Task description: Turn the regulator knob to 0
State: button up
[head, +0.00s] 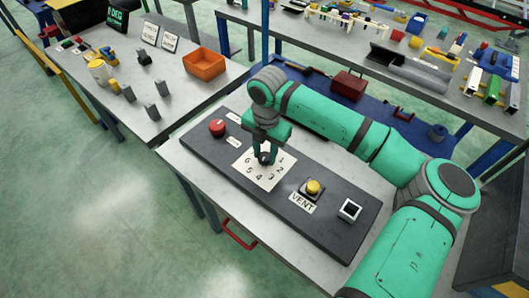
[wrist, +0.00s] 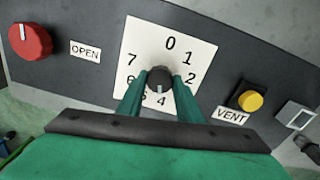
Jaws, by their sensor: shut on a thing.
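The regulator knob (wrist: 159,78) is small, dark and round, at the middle of a white dial plate (wrist: 203,54) printed with numbers. In the wrist view the 0 is at the plate's top. A light mark on the knob's lower side points down, roughly toward the 4. My gripper (wrist: 159,82) is shut on the knob, one green finger on each side. In the head view my gripper (head: 264,157) comes down onto the dial plate (head: 272,182) from above and mostly hides the knob. Some lower numbers are partly covered in the wrist view.
The dark panel (head: 330,228) also bears a red knob (head: 217,128) beside an OPEN label (wrist: 85,51), a yellow button (head: 313,187) by a VENT label, and a small white-framed square (head: 349,210). An orange bin (head: 205,64) stands on the table behind.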

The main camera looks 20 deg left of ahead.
jog(key=n, duration=0.4)
jog(key=shift+n, duration=0.3)
jog(key=n, duration=0.3)
jog(key=shift+n, duration=0.4)
jog(key=n, duration=0.3)
jog(key=shift+w+n, duration=0.1)
jog(key=shift+n, duration=0.2)
jog(key=n, duration=0.4)
jog(key=shift+n, duration=0.3)
jog(key=n, duration=1.2)
jog(key=shift+h, duration=0.4)
jog(key=shift+n, duration=1.8)
